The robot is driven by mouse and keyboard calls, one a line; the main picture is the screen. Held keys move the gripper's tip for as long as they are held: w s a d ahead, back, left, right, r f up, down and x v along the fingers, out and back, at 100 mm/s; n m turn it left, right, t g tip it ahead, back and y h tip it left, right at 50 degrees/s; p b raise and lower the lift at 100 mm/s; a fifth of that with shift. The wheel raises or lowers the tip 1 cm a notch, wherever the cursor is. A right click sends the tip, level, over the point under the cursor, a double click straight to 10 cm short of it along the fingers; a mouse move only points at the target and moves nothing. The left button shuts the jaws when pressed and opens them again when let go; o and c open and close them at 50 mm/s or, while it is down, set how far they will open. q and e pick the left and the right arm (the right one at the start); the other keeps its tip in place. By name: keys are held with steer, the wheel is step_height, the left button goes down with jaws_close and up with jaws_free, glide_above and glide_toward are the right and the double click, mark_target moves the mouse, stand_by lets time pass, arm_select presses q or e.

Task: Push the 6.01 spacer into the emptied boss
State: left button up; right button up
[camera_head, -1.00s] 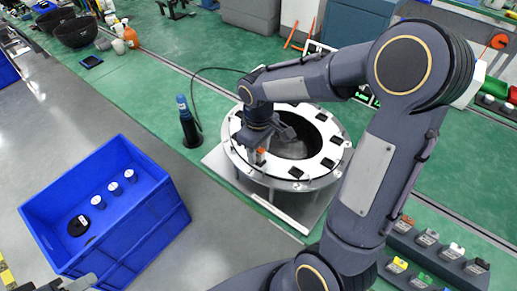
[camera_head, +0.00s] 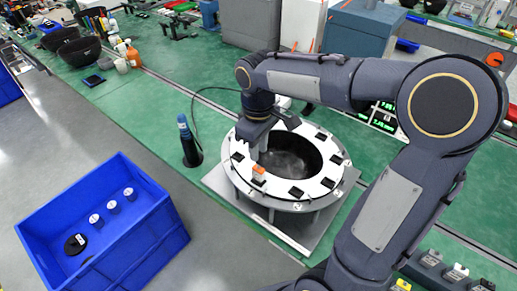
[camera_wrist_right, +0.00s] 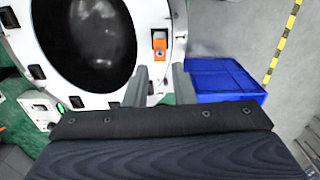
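A white-topped ring fixture (camera_head: 335,178) with black slots around a dark round opening stands on a grey plate. A small orange block (camera_head: 258,170) sits at the near-left part of its rim. My right gripper (camera_head: 251,155) is at the left rim, just above and beside the block. In the wrist view its two fingers (camera_wrist_right: 158,84) are apart with nothing between them. My left gripper is not in view.
A blue crate (camera_head: 150,222) at lower left holds several white-topped cylinders and a black disc. A dark blue bottle-like cylinder (camera_head: 188,145) stands left of the ring. Small coloured parts sit in a rack at lower right.

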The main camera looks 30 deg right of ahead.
mark_target(259, 166)
steer(key=shift+r+n, duration=0.3)
steer(key=shift+r, duration=0.65)
steer(key=shift+c, duration=1.1)
jaws_close()
arm_select(q)
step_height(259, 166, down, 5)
steer(key=b, duration=0.5)
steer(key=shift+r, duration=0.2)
arm_select(e)
step_height(259, 166, down, 6)
